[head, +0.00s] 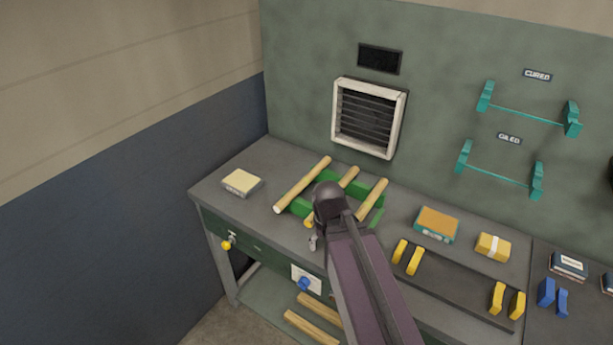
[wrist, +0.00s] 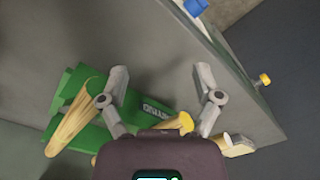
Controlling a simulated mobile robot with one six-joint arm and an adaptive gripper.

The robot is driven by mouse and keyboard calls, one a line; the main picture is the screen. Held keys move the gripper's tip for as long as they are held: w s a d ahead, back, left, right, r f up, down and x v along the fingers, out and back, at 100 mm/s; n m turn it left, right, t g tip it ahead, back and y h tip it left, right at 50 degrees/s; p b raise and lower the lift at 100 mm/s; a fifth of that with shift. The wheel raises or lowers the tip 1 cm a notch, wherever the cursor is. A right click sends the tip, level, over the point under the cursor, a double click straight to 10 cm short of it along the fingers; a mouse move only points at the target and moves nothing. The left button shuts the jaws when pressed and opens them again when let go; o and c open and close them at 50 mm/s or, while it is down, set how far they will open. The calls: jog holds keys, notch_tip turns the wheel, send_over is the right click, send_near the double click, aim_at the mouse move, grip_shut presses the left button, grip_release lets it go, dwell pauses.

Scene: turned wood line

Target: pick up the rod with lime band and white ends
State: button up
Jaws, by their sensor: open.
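Three pale wooden rods lie across a green rack on the bench: a left rod (head: 302,185), a middle rod (head: 348,178) partly behind my arm, and a right rod (head: 371,200). No lime band or white ends can be made out on any of them. In the wrist view, one rod (wrist: 74,122) lies left of my fingers, and the yellowish end of another (wrist: 181,122) shows beside the gripper body. My gripper (wrist: 160,76) is open and empty, over the labelled green rack (wrist: 66,100). In the head view my arm hides part of the rack.
A cream block (head: 241,182) lies left of the rack. An orange-topped box (head: 437,223), a yellow block (head: 493,246) and a dark tray with yellow supports (head: 455,285) are to the right. Teal wall holders (head: 500,172) hang above.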

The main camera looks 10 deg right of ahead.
notch_tip(320, 180, up, 10)
jog(key=w+p, duration=0.3)
jog(key=p, duration=0.6)
notch_tip(320, 180, up, 4)
jog(key=m+p, duration=0.4)
jog(key=m, duration=0.5)
send_over(305, 178)
jog(key=shift+d, duration=0.15)
jog(key=shift+s, duration=0.1)
jog(key=shift+f, duration=0.1)
notch_tip(305, 178, down, 8)
jog(key=b, duration=0.9)
jog(key=shift+f, duration=0.25)
jog(key=shift+f, duration=0.1)
jog(key=shift+f+b, duration=2.5)
jog(key=shift+b, duration=0.1)
